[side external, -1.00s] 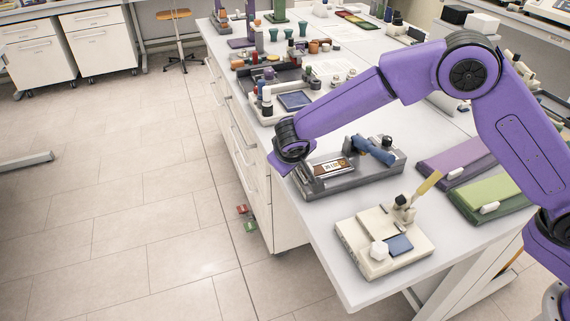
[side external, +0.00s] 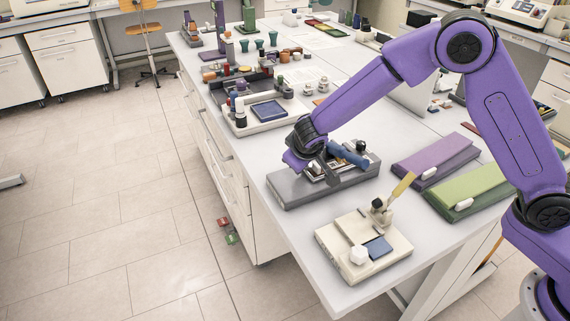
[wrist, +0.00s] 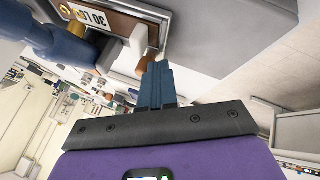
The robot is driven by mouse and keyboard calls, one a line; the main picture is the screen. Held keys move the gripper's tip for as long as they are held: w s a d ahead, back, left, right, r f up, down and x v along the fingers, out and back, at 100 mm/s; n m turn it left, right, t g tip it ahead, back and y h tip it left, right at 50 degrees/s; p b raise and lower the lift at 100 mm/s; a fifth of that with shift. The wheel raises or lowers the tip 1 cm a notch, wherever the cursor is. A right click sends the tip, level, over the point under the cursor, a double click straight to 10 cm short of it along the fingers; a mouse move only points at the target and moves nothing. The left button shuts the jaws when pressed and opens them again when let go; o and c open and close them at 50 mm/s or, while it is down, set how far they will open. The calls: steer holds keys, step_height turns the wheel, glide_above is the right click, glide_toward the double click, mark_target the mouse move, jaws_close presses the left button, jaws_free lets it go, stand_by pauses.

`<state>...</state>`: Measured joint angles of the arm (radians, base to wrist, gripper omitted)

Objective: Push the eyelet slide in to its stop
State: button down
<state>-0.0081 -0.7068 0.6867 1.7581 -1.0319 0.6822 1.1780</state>
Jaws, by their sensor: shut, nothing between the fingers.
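A long grey fixture (side external: 290,192) lies on the bench. It also shows in the wrist view (wrist: 225,28), with a brown-framed plate (wrist: 122,17) bearing printed characters. A pale block with a brown end (wrist: 138,45) stands beside the plate; I cannot tell for sure that it is the eyelet slide. A blue handle-like part (side external: 348,155) rises at the fixture's far side. My gripper (side external: 325,176) is low over the fixture. In the wrist view its fingers (wrist: 155,72) are shut and empty, their tips close to the brown end; contact is unclear. My wrist hides much of the fixture's top.
A cream fixture (side external: 335,255) stands in front, near the bench's edge. A purple case (side external: 435,160) and a green case (side external: 470,190) lie to the right. A white tray with a blue pad (side external: 268,112) and several small items stand behind.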

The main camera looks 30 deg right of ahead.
steer(key=shift+d, duration=0.35)
steer(key=shift+d, duration=0.1)
steer(key=shift+s+a, duration=0.2)
steer(key=shift+a, duration=0.25)
steer(key=a, duration=0.1)
steer(key=s+a, duration=0.1)
steer(key=s+a+r, duration=0.1)
steer(key=shift+a, duration=0.4)
steer(key=v, duration=0.9)
steer(key=shift+d, duration=0.1)
steer(key=s+d+n+g+y, duration=0.1)
steer(key=s+d+n+g, duration=0.1)
steer(key=s+d, duration=0.5)
steer(key=s+d+n+g+y, duration=0.1)
steer(key=s+d+n+g, duration=0.1)
steer(key=s+d, duration=0.5)
steer(key=s+d+n+g+y, duration=0.1)
steer(key=s+d+n, duration=0.3)
steer(key=s, duration=1.2)
steer(key=d+r+g, duration=0.1)
steer(key=d, duration=0.2)
steer(key=shift+s+d+g, duration=0.25)
steer(key=shift+d+g, duration=0.05)
steer(key=shift+d, duration=0.1)
